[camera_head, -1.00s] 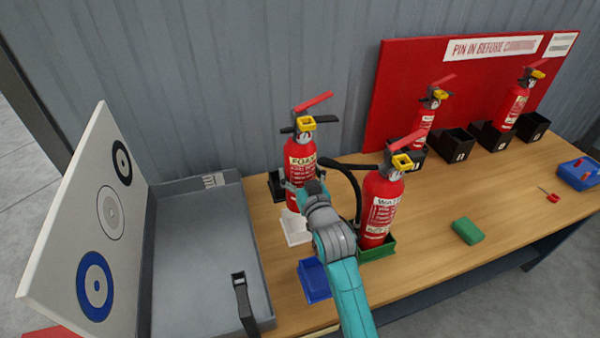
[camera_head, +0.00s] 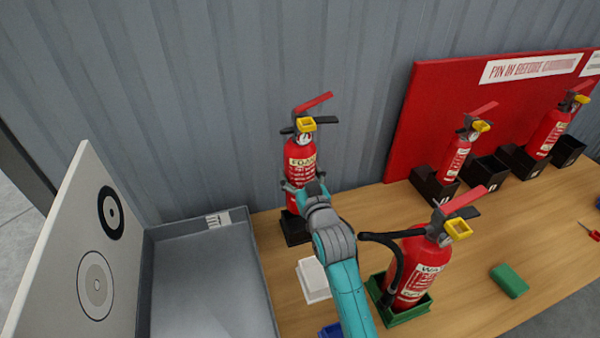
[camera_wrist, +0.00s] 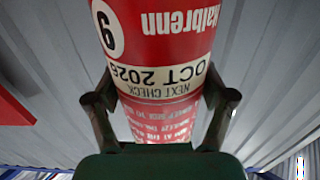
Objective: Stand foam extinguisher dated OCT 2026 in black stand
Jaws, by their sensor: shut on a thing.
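The red foam extinguisher (camera_head: 300,160) is upright at the back of the bench, with a red lever and yellow tag on top. In the wrist view its label (camera_wrist: 155,78) reads "NEXT CHECK OCT 2026", upside down. My gripper (camera_head: 304,190) is shut around its lower body; both fingers (camera_wrist: 160,105) press its sides in the wrist view. The black stand (camera_head: 295,230) shows directly below the extinguisher. The extinguisher's base overlaps the stand's top in the picture. I cannot tell whether it is inside the stand or just above it.
A white stand (camera_head: 314,279) is in front of the black one. A water extinguisher (camera_head: 412,268) stands in a green stand (camera_head: 400,317) at right. A blue stand (camera_head: 331,331) is partly hidden. A grey open case (camera_head: 205,280) is at left; a red board (camera_head: 440,110) stands behind.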

